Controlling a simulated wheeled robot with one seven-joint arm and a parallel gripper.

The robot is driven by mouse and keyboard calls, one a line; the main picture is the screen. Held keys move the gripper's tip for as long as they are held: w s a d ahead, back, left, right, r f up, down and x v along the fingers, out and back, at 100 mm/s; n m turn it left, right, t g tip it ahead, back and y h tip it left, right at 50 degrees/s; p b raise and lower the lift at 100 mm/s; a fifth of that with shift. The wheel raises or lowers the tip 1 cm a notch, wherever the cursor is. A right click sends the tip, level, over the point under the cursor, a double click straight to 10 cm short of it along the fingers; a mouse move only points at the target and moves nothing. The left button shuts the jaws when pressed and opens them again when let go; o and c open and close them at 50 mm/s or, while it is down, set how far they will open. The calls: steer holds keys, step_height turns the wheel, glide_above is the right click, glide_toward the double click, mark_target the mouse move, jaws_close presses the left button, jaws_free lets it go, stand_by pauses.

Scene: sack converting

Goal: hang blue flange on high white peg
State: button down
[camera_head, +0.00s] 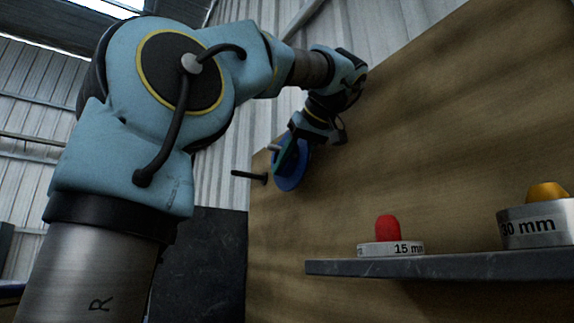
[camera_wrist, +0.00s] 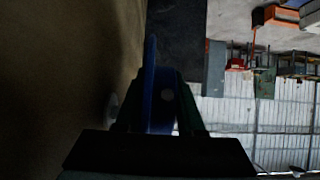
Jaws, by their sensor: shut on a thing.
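The blue flange (camera_head: 290,172) is held on edge, its face roughly parallel to the wooden board, high at the board's left part. My gripper (camera_head: 298,146) is shut on it from above. The wrist view shows the flange (camera_wrist: 151,88) edge-on between the fingers of my gripper (camera_wrist: 158,112). A pale peg (camera_head: 273,147) sticks out on the flange's near side. The peg seems to pass through the flange; the hole itself is hidden.
A black peg (camera_head: 249,176) sticks out of the wooden board (camera_head: 430,130) lower left of the flange. A dark shelf (camera_head: 440,266) on the right carries a "15 mm" disc (camera_head: 391,249) with a red knob and a "30 mm" disc (camera_head: 537,224) with a yellow knob.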

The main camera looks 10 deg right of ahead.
mark_target(302, 143)
steer(key=shift+r, duration=0.1)
stand_by(0.3)
steer(key=c, duration=0.7)
jaws_free()
steer(key=shift+c, duration=0.2)
steer(key=o, duration=0.3)
steer(key=v, duration=0.8)
steer(key=shift+s+d, duration=0.15)
steer(key=shift+d, duration=0.1)
steer(key=shift+v, duration=1.2)
steer(key=shift+s+a, duration=0.1)
steer(key=shift+a, duration=0.1)
